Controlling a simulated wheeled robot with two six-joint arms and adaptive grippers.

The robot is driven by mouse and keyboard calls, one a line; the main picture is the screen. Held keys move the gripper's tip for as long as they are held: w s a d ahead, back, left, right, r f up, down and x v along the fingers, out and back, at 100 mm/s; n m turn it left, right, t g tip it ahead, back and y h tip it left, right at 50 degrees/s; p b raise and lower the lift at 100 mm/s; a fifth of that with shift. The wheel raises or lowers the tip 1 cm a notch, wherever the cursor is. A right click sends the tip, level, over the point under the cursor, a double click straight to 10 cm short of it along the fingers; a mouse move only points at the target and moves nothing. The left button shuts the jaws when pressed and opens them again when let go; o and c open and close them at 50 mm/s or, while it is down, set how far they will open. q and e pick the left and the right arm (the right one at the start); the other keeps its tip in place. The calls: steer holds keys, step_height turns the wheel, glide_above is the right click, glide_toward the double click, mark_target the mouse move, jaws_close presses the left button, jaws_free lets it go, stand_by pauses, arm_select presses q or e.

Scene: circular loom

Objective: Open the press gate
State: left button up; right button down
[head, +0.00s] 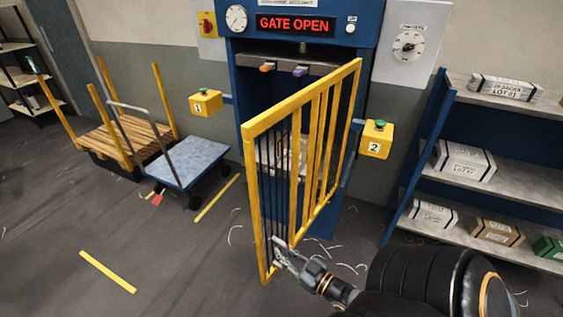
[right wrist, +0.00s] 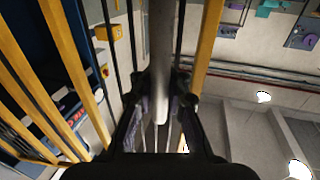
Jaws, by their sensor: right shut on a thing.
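The yellow barred press gate (head: 302,165) stands swung out from the blue press (head: 302,60) in the head view. Its free edge is toward me, and the press display (head: 297,25) reads "GATE OPEN". My right gripper (head: 279,250) is at the lower part of the gate's free side. In the right wrist view my right gripper (right wrist: 160,105) is shut around a grey vertical bar (right wrist: 161,50), with yellow gate bars (right wrist: 45,80) on the left. A pale bale shows partly through the gate bars. My left gripper is not in view.
Yellow button boxes numbered 1 (head: 206,103) and 2 (head: 376,140) flank the press. A blue-topped cart (head: 190,165) and a wooden pallet trolley (head: 125,135) stand to the left. Shelves with wrapped bales (head: 465,160) stand on the right.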

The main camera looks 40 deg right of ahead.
steer(key=shift+s+d, duration=0.1)
steer(key=shift+s, duration=0.35)
steer(key=c, duration=1.3)
jaws_free()
steer(key=s+d, duration=0.1)
steer(key=s, duration=1.1)
